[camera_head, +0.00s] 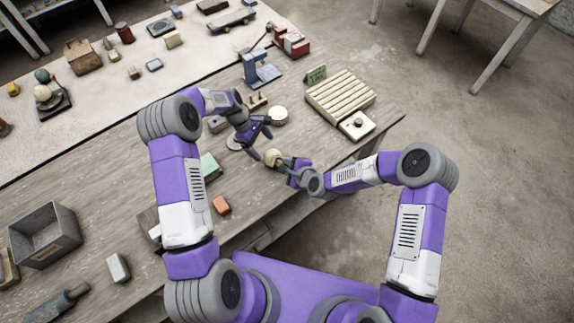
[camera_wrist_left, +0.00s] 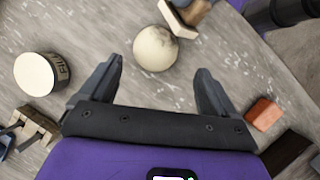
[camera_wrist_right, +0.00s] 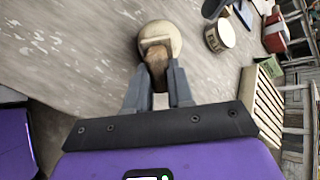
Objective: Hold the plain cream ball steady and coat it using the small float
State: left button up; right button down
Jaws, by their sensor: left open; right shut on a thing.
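The plain cream ball (camera_head: 272,157) sits on the table in front of me. In the left wrist view the ball (camera_wrist_left: 155,48) lies just beyond and between the fingertips of my left gripper (camera_wrist_left: 159,70), which is open and not touching it. My right gripper (camera_wrist_right: 157,72) is shut on the wooden handle of the small float (camera_wrist_right: 157,60). The float's pale plate overlaps the ball (camera_wrist_right: 172,30) in the right wrist view and is at the ball's edge in the left wrist view (camera_wrist_left: 177,20); I cannot tell whether they touch.
A tin labelled FILL (camera_wrist_left: 42,74) stands behind the ball. An orange block (camera_head: 221,205) and a green block (camera_head: 210,165) lie left of the ball.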

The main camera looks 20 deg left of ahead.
aim_at(269, 152)
pick_arm(q)
jog(key=shift+w+d+f+n, duration=0.1)
jog(key=shift+w+f+n, duration=0.3)
jog(key=shift+f+n, duration=0.2)
jog(key=shift+d+f, duration=0.1)
jog(key=shift+f, duration=0.15)
jog(key=shift+x, duration=2.75)
jog(key=shift+c, duration=0.3)
jog(key=c, duration=0.8)
jog(key=shift+o, duration=0.2)
